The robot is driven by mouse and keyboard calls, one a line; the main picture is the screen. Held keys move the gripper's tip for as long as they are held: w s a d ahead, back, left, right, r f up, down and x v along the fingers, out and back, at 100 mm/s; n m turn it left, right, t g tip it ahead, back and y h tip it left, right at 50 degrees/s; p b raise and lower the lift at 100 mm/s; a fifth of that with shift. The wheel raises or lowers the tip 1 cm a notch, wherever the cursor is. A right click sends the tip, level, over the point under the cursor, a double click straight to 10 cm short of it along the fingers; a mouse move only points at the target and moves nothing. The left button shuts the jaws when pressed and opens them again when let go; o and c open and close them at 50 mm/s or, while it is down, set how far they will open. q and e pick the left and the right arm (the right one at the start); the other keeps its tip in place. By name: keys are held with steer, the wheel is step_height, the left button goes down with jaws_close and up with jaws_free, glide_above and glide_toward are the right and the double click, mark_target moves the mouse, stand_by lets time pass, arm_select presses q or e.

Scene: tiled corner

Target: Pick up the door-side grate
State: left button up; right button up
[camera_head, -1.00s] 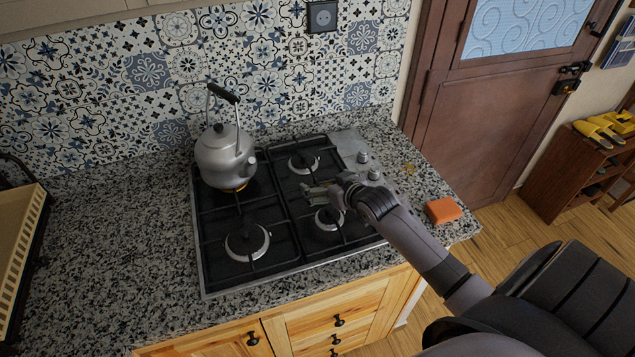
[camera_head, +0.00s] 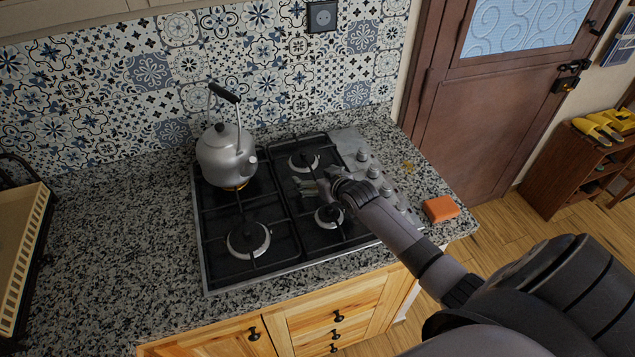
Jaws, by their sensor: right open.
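The door-side grate (camera_head: 341,243) is the black metal grate on the right half of the gas hob, lying over two burners. My right gripper (camera_head: 308,188) is open over the middle of this grate, between its back and front burners, with nothing seen between its fingers. The gripper and wrist hide part of the grate's middle and right edge, and I cannot tell whether the fingers touch it. The other grate (camera_head: 213,226) lies on the left half of the hob. My left gripper is not in view.
A silver kettle (camera_head: 222,158) stands on the back left burner. An orange block (camera_head: 441,208) lies on the counter right of the hob knobs (camera_head: 374,172). A cream crate (camera_head: 22,252) is at the far left. The granite counter (camera_head: 120,240) left of the hob is clear.

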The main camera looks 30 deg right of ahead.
steer(key=shift+r, duration=0.1)
steer(key=c, duration=0.4)
steer(key=shift+s+d, duration=0.1)
steer(key=shift+s, duration=0.05)
steer(key=c, duration=1.6)
jaws_close()
steer(key=shift+a+f, duration=0.2)
steer(key=shift+f, duration=0.05)
steer(key=shift+r, duration=0.15)
